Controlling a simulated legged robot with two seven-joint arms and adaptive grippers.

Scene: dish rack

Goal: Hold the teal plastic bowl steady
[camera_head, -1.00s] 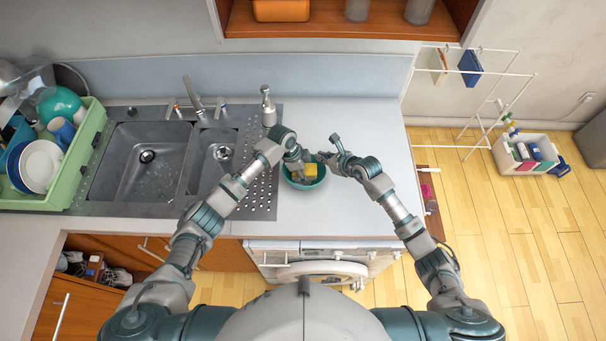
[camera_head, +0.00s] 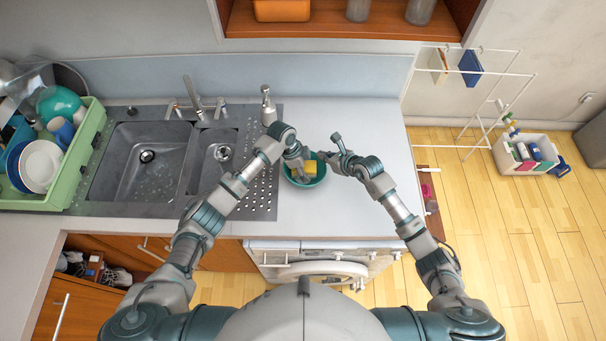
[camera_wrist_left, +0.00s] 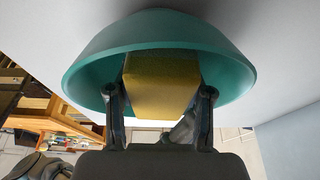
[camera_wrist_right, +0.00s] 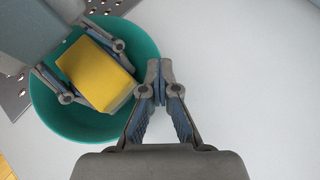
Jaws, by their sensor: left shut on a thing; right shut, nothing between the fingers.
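The teal plastic bowl (camera_head: 317,181) stands upright on the worktop right of the sink. It also shows in the left wrist view (camera_wrist_left: 158,35) and the right wrist view (camera_wrist_right: 60,118). My left gripper (camera_wrist_left: 160,95) is shut on a yellow sponge (camera_wrist_right: 95,75), one finger on each side, and holds it in the bowl's opening. Whether the sponge touches the bowl's inside is unclear. My right gripper (camera_wrist_right: 158,68) is shut and empty, its fingertips close to the bowl's right rim. I cannot tell whether they touch it.
The sink (camera_head: 140,165) and a soap dispenser (camera_head: 267,105) are to the left of the bowl. A green dish rack (camera_head: 85,150) with dishes stands at the far left. The worktop (camera_head: 370,125) is clear behind and right of the bowl.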

